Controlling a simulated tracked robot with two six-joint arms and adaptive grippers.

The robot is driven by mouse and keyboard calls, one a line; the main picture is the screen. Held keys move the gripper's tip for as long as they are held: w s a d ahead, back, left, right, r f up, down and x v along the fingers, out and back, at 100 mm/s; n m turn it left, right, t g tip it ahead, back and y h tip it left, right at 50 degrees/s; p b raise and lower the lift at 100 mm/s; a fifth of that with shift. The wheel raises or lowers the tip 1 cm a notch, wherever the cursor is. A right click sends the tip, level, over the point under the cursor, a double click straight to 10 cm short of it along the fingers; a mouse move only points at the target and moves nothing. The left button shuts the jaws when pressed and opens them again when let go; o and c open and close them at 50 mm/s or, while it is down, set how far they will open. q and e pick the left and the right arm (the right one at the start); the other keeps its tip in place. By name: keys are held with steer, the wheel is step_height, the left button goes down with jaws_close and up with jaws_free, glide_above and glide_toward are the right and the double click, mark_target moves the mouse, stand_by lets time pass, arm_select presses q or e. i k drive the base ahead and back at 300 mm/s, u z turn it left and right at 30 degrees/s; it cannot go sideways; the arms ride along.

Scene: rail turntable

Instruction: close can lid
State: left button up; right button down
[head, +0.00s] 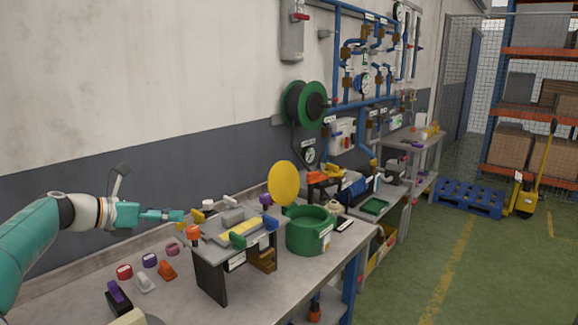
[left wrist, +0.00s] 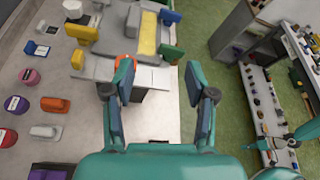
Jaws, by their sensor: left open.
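The green can (head: 308,234) stands on the workbench in the head view, right of the small raised stand. Its round yellow lid (head: 283,182) stands up, nearly upright, above the can's back left rim, so the can is open. My left gripper (head: 180,215) is over the bench at the left, well apart from the can and lid. In the left wrist view its fingers (left wrist: 162,95) are spread and nothing is between them. I cannot make out the can or lid in that view. A small teal part at its right edge looks like my right arm, too small to read.
The stand (head: 210,258) with coloured handles lies between my left gripper and the can. Several small coloured pieces (head: 150,260) lie on the bench (head: 75,285) at the front left. A green hose reel (head: 304,104) and blue pipes (head: 361,105) are on the wall behind.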

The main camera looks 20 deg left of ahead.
mark_target(283, 185)
steer(key=i, duration=1.25)
steer(key=u, duration=0.05)
